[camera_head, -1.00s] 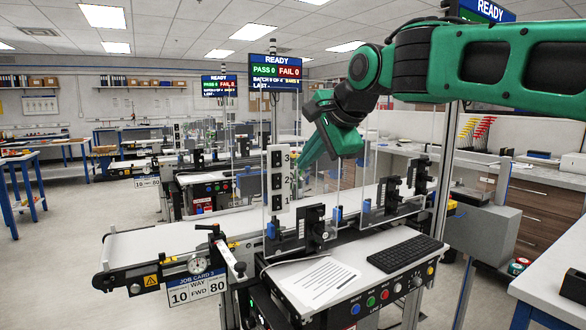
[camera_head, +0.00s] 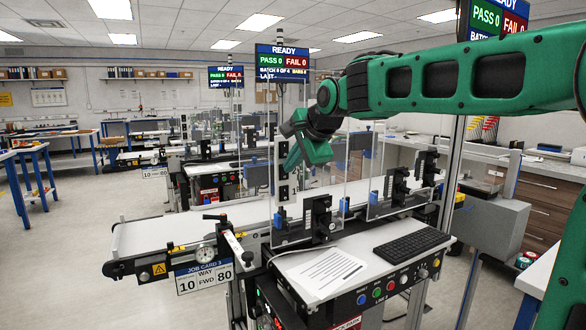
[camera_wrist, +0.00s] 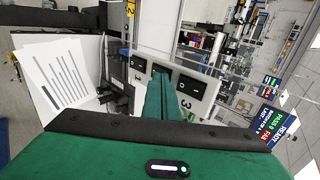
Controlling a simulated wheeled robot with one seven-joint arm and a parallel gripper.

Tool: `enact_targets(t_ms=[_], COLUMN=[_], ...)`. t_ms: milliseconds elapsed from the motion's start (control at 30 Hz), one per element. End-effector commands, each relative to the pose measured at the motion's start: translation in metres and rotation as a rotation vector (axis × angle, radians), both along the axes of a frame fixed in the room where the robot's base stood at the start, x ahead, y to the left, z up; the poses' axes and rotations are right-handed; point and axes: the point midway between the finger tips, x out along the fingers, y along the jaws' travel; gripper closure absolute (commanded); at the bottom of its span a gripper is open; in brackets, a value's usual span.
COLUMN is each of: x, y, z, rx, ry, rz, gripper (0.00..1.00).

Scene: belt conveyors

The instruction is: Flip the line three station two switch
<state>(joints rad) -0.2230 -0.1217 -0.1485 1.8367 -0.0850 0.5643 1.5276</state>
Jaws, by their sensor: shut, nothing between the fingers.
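The white switch panel (camera_wrist: 211,91) with black rocker switches stands above the near conveyor. In the wrist view, the switch by the numeral 3 (camera_wrist: 191,84) and another switch at the far end (camera_wrist: 138,62) show. The middle switch lies behind my gripper (camera_wrist: 161,76), whose fingers are shut and empty in front of the panel. I cannot tell whether they touch it. The near conveyor's card (camera_head: 204,276) reads "JOB CARD 3".
Clear guard panels (camera_head: 358,165) and black station units (camera_head: 319,218) stand along the near belt (camera_head: 160,232). A keyboard (camera_head: 412,245), a printed sheet (camera_head: 326,271) and coloured buttons (camera_head: 377,292) are in front. The screen (camera_head: 282,62) reads READY.

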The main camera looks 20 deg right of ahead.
Motion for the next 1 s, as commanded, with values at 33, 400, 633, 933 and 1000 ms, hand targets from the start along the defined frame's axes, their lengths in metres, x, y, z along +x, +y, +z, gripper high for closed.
enact_targets(t_ms=[33, 400, 633, 933, 1000], x=[0.000, 0.006, 0.009, 0.009, 0.009], y=[0.000, 0.001, 0.002, 0.002, 0.002], z=[0.000, 0.003, 0.003, 0.011, 0.014], rx=[0.000, -0.001, 0.000, 0.000, 0.000], ry=[0.000, 0.000, 0.001, -0.002, -0.002], rz=[0.000, -0.001, 0.000, 0.000, 0.000], gripper=[1.00, 1.00, 1.00, 1.00, 1.00])
